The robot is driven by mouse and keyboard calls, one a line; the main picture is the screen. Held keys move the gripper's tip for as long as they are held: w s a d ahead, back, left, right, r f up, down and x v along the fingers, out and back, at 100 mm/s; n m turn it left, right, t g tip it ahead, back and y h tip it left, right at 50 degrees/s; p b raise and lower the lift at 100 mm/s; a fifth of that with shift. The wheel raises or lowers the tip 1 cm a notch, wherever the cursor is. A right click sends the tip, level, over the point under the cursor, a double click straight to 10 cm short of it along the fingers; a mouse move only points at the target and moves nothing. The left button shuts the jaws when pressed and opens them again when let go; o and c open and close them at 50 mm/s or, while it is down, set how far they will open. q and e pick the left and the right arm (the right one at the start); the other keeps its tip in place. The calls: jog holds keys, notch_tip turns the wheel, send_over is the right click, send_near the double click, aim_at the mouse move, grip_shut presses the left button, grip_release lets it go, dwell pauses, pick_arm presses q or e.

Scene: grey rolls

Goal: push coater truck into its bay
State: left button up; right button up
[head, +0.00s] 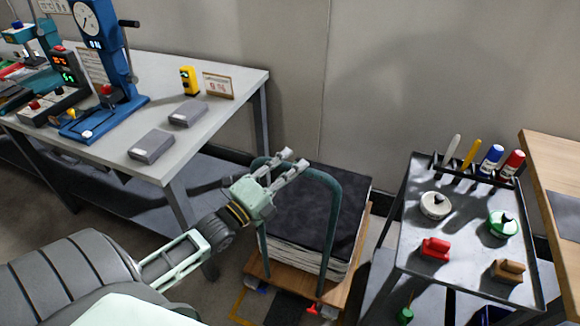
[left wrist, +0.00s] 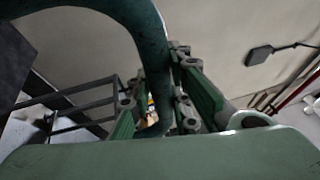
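The coater truck is a low trolley with a wooden deck (head: 353,272), a green tube handle (head: 333,215) and a black-topped stack (head: 345,195) on it. It stands on the floor between the workbench and the grey cart. My left gripper (head: 294,160) is at the top left of the handle, its two fingers apart. In the left wrist view the curved handle tube (left wrist: 152,65) runs down between the spread fingers (left wrist: 158,112). A gap shows beside the tube, so I see no firm grip. Part of a yellow floor line (head: 240,305) shows by the truck's front left. My right gripper is out of view.
A workbench (head: 235,75) with a blue press (head: 100,60) stands left. A wall is behind the truck. A red piece (head: 313,309) shows at the deck's front.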

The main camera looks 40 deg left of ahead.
pick_arm(q)
jog(key=shift+f, duration=0.1)
grip_shut()
jog(key=shift+w, duration=0.1)
jog(key=shift+w+a, duration=0.25)
jog(key=shift+w, duration=0.35)
jog(key=shift+w+a, duration=0.2)
jog(key=shift+w, duration=0.35)
jog(key=shift+o, duration=1.6)
grip_release()
jog(key=o, duration=0.3)
jog(key=shift+w, duration=0.15)
jog(key=v, duration=1.2)
jog(key=shift+d, duration=0.15)
